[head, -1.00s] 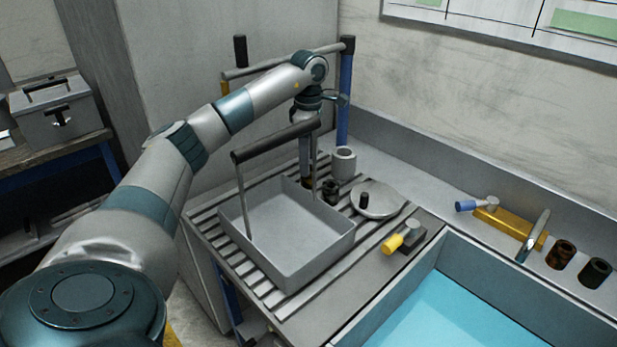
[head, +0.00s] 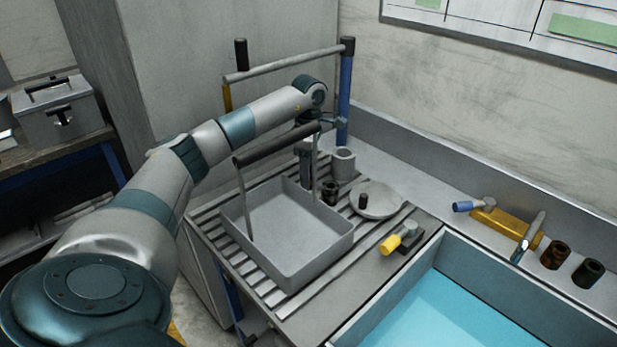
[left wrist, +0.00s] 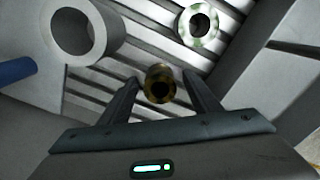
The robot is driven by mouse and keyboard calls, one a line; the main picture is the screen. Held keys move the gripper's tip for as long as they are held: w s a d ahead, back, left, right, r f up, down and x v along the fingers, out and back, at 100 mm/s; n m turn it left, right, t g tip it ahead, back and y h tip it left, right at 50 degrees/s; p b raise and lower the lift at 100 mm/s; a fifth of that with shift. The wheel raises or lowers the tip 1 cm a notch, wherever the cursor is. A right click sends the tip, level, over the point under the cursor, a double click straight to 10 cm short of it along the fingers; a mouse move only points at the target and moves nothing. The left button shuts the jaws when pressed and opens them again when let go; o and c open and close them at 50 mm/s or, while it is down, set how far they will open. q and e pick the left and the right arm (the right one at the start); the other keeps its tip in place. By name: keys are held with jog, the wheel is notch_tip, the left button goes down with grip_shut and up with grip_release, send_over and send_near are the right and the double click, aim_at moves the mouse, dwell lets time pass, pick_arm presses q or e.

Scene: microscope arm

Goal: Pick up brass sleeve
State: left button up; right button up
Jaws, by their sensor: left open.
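The brass sleeve (left wrist: 160,84), a short dull-gold ring with a dark bore, stands on the slatted rack in the left wrist view. My left gripper (left wrist: 160,80) is open, with one finger on each side of the sleeve and gaps showing between them. I cannot tell how deep the fingertips reach along it. In the head view my left gripper (head: 305,178) points down behind the grey tray, under its dark handle bar. The brass sleeve is hidden there by the tray and gripper. My right gripper is in neither view.
The grey tray (head: 288,272) with its raised handle (head: 275,145) stands close in front of the gripper. A wide grey ring (left wrist: 85,35) and a paler, blotched ring (left wrist: 200,24) stand near the sleeve. A round lidded dish (head: 380,203) lies to the right.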

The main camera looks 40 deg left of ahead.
pick_arm(q)
jog(key=shift+c, duration=0.6)
jog(key=c, duration=1.3)
jog(key=shift+o, duration=0.2)
jog(key=shift+r, duration=0.1)
jog(key=shift+r+p, duration=0.35)
jog(key=shift+r, duration=0.1)
notch_tip(320, 180, up, 3)
jog(key=shift+r+p, duration=0.2)
jog(key=shift+p, duration=0.95)
jog(key=d+r+p, duration=0.5)
jog(key=d+r, duration=0.1)
jog(key=d, duration=0.5)
jog(key=shift+w+d+r, duration=0.3)
jog(key=shift+w+d, duration=0.05)
jog(key=shift+w, duration=0.05)
